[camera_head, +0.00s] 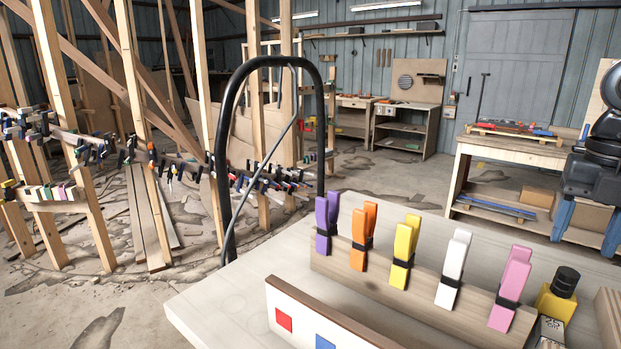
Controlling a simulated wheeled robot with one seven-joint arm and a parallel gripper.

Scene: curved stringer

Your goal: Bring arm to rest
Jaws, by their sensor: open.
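My gripper (588,238) is at the right edge of the head view, with a black body and two blue fingers pointing down. The fingers are spread wide apart, with nothing seen between them. It hangs above the right end of the pale tabletop, in front of the far workbench in the picture. The rest of my arm runs up and out of the frame at the right.
Purple (327,224), orange (362,237), yellow (404,252), white (453,270) and pink (510,288) clamps stand on a wooden strip. A yellow bottle (557,302) is beside them. A black hoop (222,150) rises behind. A clamp-lined curved stringer (180,160) stands left.

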